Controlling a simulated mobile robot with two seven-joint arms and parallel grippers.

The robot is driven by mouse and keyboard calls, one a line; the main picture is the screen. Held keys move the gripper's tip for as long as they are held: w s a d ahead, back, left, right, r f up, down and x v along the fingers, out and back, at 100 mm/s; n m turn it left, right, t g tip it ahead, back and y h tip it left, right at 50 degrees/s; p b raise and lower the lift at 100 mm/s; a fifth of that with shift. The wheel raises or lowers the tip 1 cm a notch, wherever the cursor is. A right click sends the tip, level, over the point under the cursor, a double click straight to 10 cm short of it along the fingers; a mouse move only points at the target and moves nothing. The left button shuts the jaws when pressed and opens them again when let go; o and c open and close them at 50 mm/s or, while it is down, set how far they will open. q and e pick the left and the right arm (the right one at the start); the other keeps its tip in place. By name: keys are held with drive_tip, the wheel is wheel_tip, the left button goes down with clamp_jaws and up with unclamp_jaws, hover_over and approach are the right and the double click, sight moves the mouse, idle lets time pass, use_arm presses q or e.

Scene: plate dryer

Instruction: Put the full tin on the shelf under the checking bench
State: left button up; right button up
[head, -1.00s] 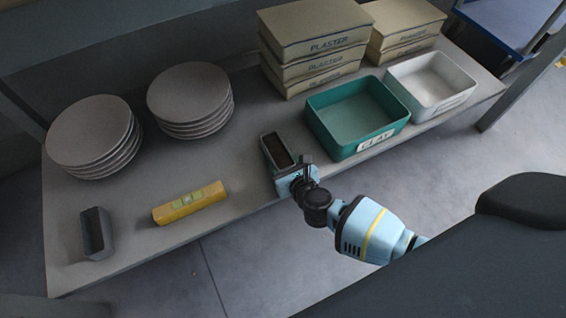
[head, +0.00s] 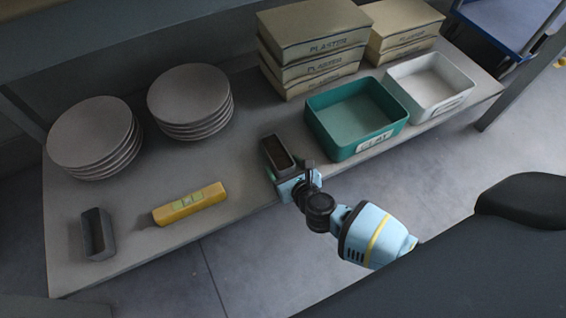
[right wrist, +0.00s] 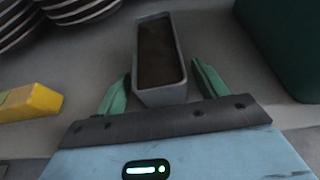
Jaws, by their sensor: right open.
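The full tin (head: 279,155) is a grey, open-topped rectangular box with dark brown contents. It sits upright on the grey shelf (head: 240,165), near its front edge. My right gripper (head: 287,180) is at the tin's near end. In the right wrist view the tin (right wrist: 160,55) lies between the two green fingers of the open gripper (right wrist: 161,80), with a visible gap on each side near the fingertips. A second grey tin (head: 97,234) stands at the shelf's left end; its inside looks dark and empty. My left gripper is not in view.
A yellow level (head: 190,203) lies left of the tin. Two plate stacks (head: 93,135) stand behind. A green tray (head: 355,115) is close on the right, then a white tray (head: 432,82). Plaster boxes (head: 312,45) stand at the back. The bench's upper part overhangs the back.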

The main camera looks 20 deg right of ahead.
drive_tip(key=p+v, duration=0.4)
drive_tip(key=v, duration=0.6)
drive_tip(key=shift+s+r, duration=0.2)
drive_tip(key=shift+s, duration=0.1)
